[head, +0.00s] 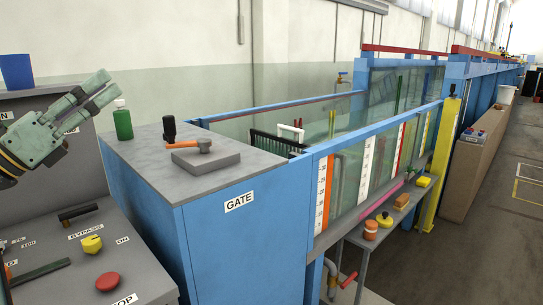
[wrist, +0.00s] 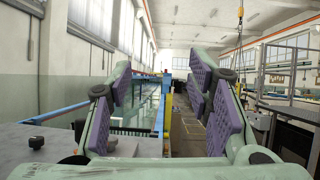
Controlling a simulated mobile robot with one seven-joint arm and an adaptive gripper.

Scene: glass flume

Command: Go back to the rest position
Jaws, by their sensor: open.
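My gripper (head: 98,92) is raised at the left of the head view, above the grey control panel and left of the blue gate cabinet. Its jaws are open and empty, pointing up and to the right. In the wrist view my gripper (wrist: 165,95) shows its purple finger pads well apart, with nothing between them. The long glass flume (head: 350,110) with its blue frame runs away into the hall and lies ahead of the fingers in the wrist view.
A green bottle (head: 123,122) and an orange-handled valve (head: 190,146) stand on the cabinet top (head: 160,175). The panel has a red button (head: 107,281) and a yellow knob (head: 92,243). A side bench (head: 368,238) holds several small items.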

